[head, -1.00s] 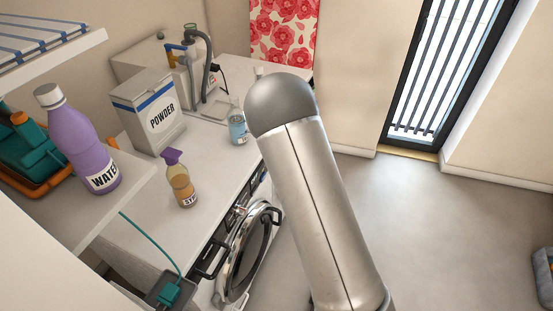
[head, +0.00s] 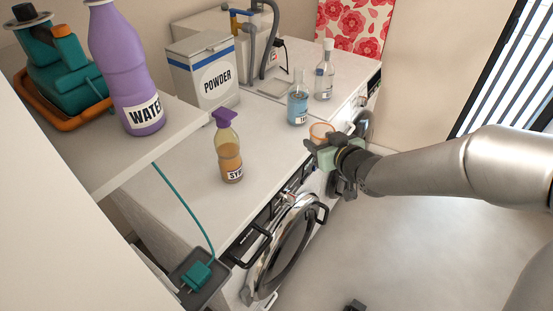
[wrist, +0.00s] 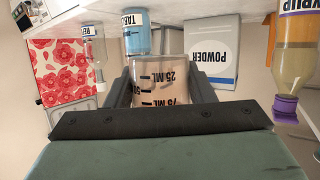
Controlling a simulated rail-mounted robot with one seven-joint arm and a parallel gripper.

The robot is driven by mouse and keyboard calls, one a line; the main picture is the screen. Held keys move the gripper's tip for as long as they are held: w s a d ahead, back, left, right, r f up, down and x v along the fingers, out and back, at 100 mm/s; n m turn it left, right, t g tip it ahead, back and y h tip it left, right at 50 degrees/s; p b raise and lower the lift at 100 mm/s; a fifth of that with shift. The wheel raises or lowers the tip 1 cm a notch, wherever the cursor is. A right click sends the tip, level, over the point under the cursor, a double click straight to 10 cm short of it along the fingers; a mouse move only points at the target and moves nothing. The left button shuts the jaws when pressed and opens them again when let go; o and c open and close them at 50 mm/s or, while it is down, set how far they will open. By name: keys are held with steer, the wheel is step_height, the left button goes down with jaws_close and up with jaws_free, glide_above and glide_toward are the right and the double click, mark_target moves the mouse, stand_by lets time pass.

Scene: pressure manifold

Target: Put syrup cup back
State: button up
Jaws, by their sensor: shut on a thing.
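My gripper (head: 328,152) is shut on a clear measuring cup (head: 320,131), held beside the counter's front edge in the head view. In the wrist view the cup (wrist: 160,80) sits between the two dark fingers, with ML marks and a pinkish-tan tint; whether it holds liquid I cannot tell. The wrist view is upside down. The syrup bottle (head: 229,158), amber with a purple top, stands on the counter to the left of my gripper. It also shows at the right of the wrist view (wrist: 296,50).
A powder box (head: 205,72) stands farther left. A purple water bottle (head: 130,75) is on the shelf (head: 112,165). Counter (head: 268,150) between syrup and cup is clear.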

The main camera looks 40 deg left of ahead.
steer(key=s+a+r+n+g+y+b, duration=0.1)
steer(key=s+a+r+n+g, duration=0.15)
steer(key=s+a, duration=0.25)
steer(key=b, duration=0.2)
glide_above(275, 147)
steer(key=shift+m, duration=0.25)
steer(key=f, duration=0.8)
steer(key=shift+s+d+f, duration=0.15)
steer(key=shift+d+f, duration=0.1)
steer(key=shift+f, duration=0.05)
steer(key=shift+w+a+f, duration=0.1)
steer(key=shift+a+f, duration=0.05)
steer(key=shift+f, duration=0.8)
steer(key=shift+w+a+f, duration=0.1)
steer(key=shift+f, duration=0.85)
steer(key=shift+f, duration=0.1)
steer(key=o, duration=1)
steer(key=shift+o, duration=0.2)
